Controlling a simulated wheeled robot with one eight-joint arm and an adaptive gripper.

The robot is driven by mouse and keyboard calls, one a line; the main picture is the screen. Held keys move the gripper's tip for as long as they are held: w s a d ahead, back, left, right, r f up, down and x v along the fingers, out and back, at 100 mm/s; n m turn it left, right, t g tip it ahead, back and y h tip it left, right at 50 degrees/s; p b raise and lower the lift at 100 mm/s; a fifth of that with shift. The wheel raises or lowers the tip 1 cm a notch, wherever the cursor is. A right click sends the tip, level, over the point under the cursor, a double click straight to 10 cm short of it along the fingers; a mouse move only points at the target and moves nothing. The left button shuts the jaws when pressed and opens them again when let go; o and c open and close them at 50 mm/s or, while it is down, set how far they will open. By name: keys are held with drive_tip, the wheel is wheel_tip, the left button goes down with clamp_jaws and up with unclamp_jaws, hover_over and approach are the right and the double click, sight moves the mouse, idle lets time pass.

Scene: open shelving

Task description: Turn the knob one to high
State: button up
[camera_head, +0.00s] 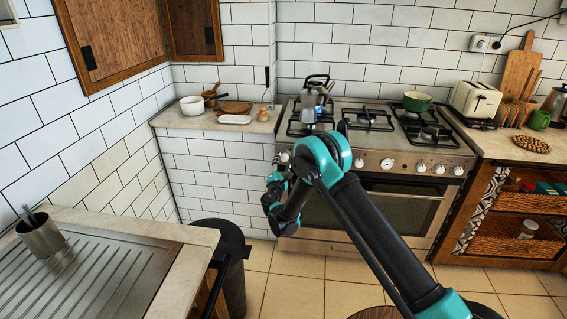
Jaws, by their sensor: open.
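The stove (400,190) stands against the back tiled wall, with a row of knobs along its front panel. A knob (284,157) shows at the left end of the panel, just above my gripper. More knobs (438,169) sit at the right end of the panel, beside a round white dial (387,164). My gripper (278,172) is in front of the left end of the stove, close below the left knob. It looks small and dark, and I cannot tell whether it touches the knob. My arm hides the middle of the panel. The knob settings are too small to read.
A metal pot (311,104) stands on the left burners with a blue glow beside it. A green pot (417,101) is on the back right burner. A dark bin (229,262) and the sink counter (95,265) are at the lower left. Tiled floor lies between.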

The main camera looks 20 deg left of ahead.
drive_tip(key=v, duration=1)
